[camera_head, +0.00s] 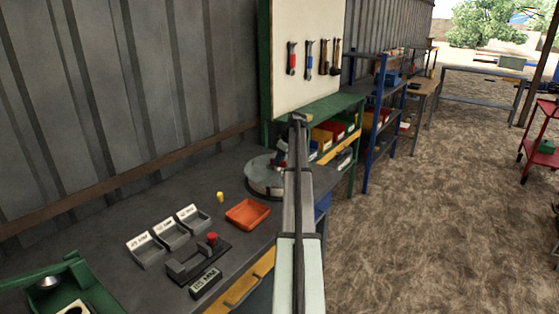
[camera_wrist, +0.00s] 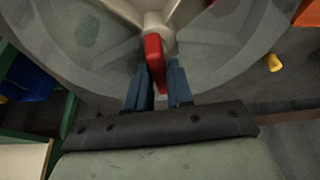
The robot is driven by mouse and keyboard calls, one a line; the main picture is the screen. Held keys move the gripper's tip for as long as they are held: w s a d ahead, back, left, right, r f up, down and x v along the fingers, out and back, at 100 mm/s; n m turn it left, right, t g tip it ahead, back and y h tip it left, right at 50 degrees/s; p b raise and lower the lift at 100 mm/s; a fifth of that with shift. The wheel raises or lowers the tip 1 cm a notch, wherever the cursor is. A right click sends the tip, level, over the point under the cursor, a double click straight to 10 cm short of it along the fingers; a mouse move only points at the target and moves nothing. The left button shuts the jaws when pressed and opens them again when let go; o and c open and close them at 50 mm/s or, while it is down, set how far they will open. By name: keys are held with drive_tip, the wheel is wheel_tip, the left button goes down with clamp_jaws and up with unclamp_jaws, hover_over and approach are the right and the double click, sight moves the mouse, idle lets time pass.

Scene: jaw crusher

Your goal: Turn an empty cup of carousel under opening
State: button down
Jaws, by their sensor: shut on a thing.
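The carousel (camera_head: 259,186) is a round grey drum on the workbench, partly hidden by my arm in the head view. In the wrist view the carousel (camera_wrist: 225,62) fills the upper part, with pale spokes running from a central hub and dividing it into cups. A red handle (camera_wrist: 153,50) sits at the hub. My gripper (camera_wrist: 159,75) has its blue fingers on both sides of the red handle, shut on it. Darker patches show at the upper left of the drum; I cannot tell what the cups hold. I cannot make out the opening.
An orange tray (camera_head: 247,213) and a small yellow piece (camera_head: 220,197) are on the bench beside the carousel. Three grey labelled bins (camera_head: 170,235) and a dark fixture with a red knob (camera_head: 211,239) are nearer. A green machine (camera_head: 70,290) stands at lower left.

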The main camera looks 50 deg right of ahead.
drive_tip(key=shift+w+d+n+g+y, duration=0.1)
drive_tip(key=shift+n+g+y, duration=0.4)
drive_tip(key=shift+n, duration=1.3)
drive_tip(key=shift+d+n+g+y, duration=0.1)
drive_tip(key=shift+n+y, duration=0.7)
drive_tip(key=shift+n, duration=1)
drive_tip(key=shift+w+n+g+y, duration=0.1)
drive_tip(key=shift+n+g+y, duration=0.45)
drive_tip(key=shift+n, duration=1.35)
drive_tip(key=shift+n+g, duration=0.55)
drive_tip(key=shift+n, duration=1.05)
drive_tip(key=c, duration=1.1)
unclamp_jaws()
drive_tip(key=shift+d, duration=0.1)
